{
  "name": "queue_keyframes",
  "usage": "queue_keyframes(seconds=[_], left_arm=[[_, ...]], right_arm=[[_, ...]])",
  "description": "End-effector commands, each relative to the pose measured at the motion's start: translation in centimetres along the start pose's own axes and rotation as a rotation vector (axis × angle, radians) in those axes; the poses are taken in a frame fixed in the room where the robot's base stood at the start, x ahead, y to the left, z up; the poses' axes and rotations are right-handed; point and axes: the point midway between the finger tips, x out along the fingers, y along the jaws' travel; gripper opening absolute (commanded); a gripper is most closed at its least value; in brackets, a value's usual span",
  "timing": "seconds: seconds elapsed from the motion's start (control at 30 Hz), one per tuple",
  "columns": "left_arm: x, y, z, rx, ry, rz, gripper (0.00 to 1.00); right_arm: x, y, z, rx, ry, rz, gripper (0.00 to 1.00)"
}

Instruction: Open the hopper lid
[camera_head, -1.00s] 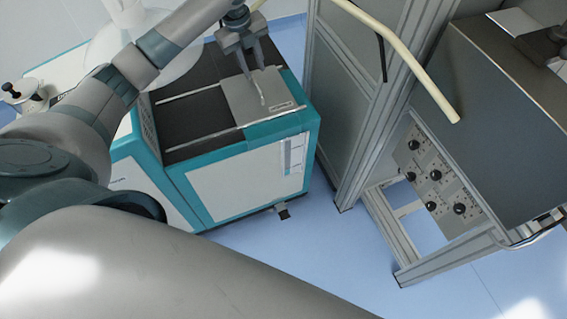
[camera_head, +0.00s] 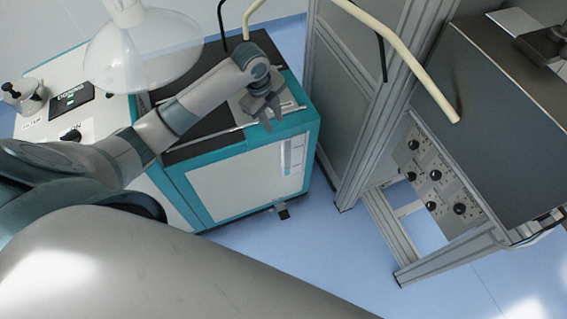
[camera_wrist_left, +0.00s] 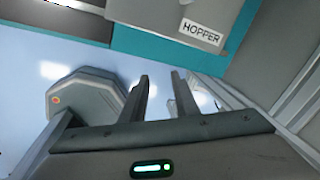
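The hopper lid is a flat grey plate (camera_head: 240,107) on top of the teal and white machine, between two pale rails. My left gripper (camera_head: 273,121) is over the lid's front part and hides much of it, including its handle. In the left wrist view the lid (camera_wrist_left: 160,12) shows at the top with its HOPPER label, above a teal edge. The left gripper's two fingers (camera_wrist_left: 160,97) are apart with nothing between them, pointing at the area in front of the lid's edge. I cannot make out my right gripper.
A metal frame (camera_head: 345,110) stands close to the right of the machine, with a curved cream tube (camera_head: 420,75). A translucent bowl (camera_head: 145,55) and a control panel with a display (camera_head: 72,97) are at the left. Blue floor (camera_head: 290,250) lies in front.

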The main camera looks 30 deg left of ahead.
Motion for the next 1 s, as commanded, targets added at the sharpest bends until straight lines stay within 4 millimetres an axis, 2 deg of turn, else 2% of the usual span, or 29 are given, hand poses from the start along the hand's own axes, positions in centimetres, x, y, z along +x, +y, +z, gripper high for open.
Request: queue_keyframes(seconds=[0.1, 0.33, 1.0], left_arm=[[1.5, 1.0, -1.3, -0.056, 0.009, -0.009, 0.28], [4.8, 2.3, -3.0, -0.186, 0.026, -0.042, 0.28], [15.2, 4.2, -4.3, -0.536, 0.072, -0.148, 0.28]], right_arm=[[0.2, 0.2, 0.1, -0.001, -0.001, 0.002, 0.31], [0.7, 0.4, 0.2, -0.002, -0.001, 0.004, 0.31], [2.9, 0.1, 0.3, 0.0, -0.001, 0.001, 0.31]])
